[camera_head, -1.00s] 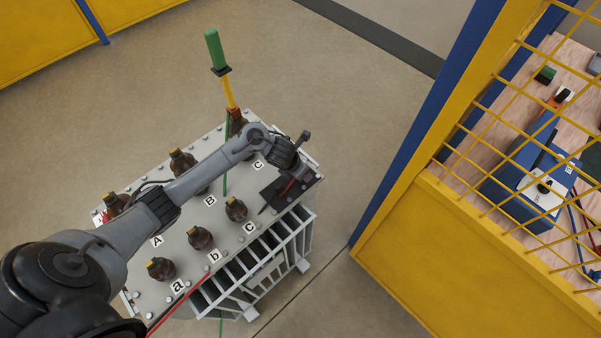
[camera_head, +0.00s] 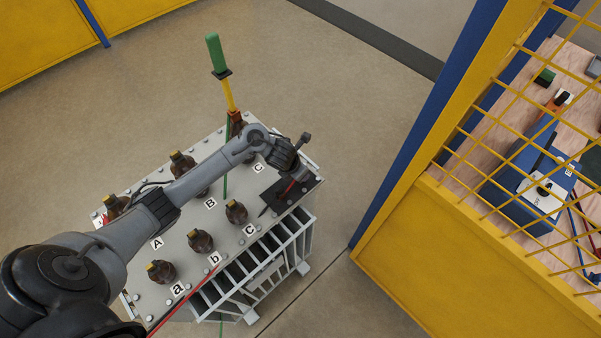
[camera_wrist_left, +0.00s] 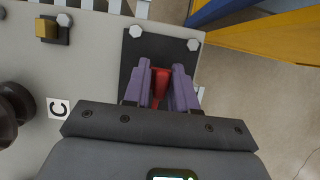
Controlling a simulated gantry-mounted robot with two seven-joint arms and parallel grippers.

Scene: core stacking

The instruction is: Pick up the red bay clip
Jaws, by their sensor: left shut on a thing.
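The red bay clip (camera_wrist_left: 160,84) is between the two purple fingers of my left gripper (camera_wrist_left: 163,86) in the left wrist view. The gripper is shut on it, over a dark plate (camera_wrist_left: 137,47) at the corner of the grey transformer lid. In the head view my left gripper (camera_head: 288,190) is at the lid's right end, and a little red of the clip shows there. Whether the clip still touches the dark plate is hard to tell. My right gripper is not in view.
The transformer lid (camera_head: 180,236) carries several brown bushings, with labels A, B, C and a, b, c. A green-handled pole (camera_head: 214,52) stands at the rear bushing. A red cable (camera_head: 183,297) runs along the front. A yellow mesh fence (camera_head: 450,245) stands at right, before a bench with a blue device (camera_head: 530,180).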

